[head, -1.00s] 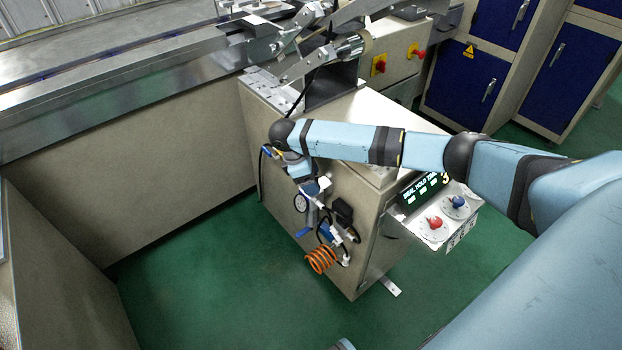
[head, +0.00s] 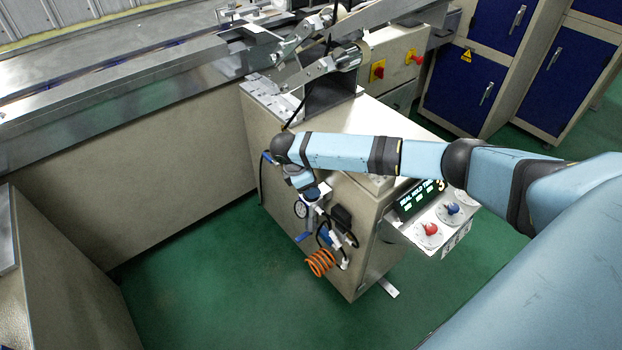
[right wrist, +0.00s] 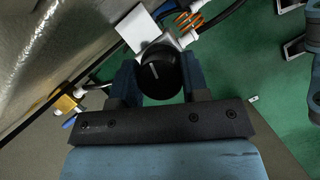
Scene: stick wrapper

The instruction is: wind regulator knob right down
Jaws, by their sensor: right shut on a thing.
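The regulator knob (right wrist: 160,74) is round and black with a pale line on its face. In the right wrist view it sits between the two dark fingers of my right gripper (right wrist: 158,82), which is shut on it. In the head view my right gripper (head: 314,191) reaches down to the regulator assembly on the side of the beige machine cabinet. The knob is hard to make out there behind the gripper. A round gauge (head: 300,209) shows just beside it. My left gripper is not in view.
An orange coiled hose (head: 320,263) hangs below the regulator. A control panel with a red knob (head: 431,230) and a blue knob (head: 452,209) juts from the cabinet's right. A long metal conveyor (head: 110,95) runs to the left. Green floor (head: 210,290) is clear in front.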

